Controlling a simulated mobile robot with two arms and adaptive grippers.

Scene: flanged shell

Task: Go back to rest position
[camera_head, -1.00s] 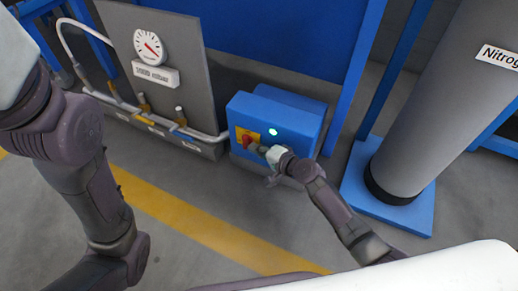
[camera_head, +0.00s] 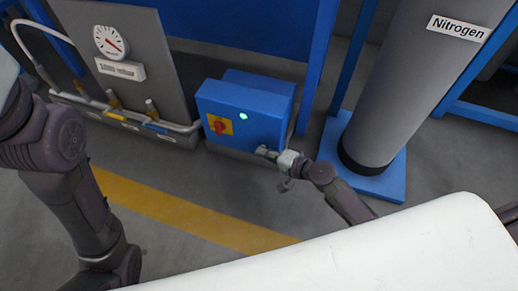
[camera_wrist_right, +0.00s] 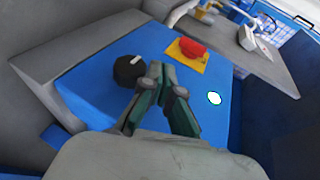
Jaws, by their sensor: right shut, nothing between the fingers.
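My right gripper (camera_head: 265,153) is at the lower right of the blue box (camera_head: 265,125) in the head view, off the red switch (camera_head: 219,127). In the right wrist view its fingers (camera_wrist_right: 163,75) are together and empty. They show in front of the blue box, between a black knob (camera_wrist_right: 128,71) and the red switch on its yellow plate (camera_wrist_right: 190,53); I cannot tell whether they touch the box. A green lamp (camera_head: 216,113) is lit on the box. My left arm comes down the left side of the head view; its gripper is out of the picture.
A grey panel with a gauge (camera_head: 111,41) and pipes with valves (camera_head: 150,110) stand left of the box. A grey nitrogen cylinder (camera_head: 400,90) on a blue base (camera_head: 385,185) stands at the right. Open floor with a yellow stripe (camera_head: 180,207) lies in front.

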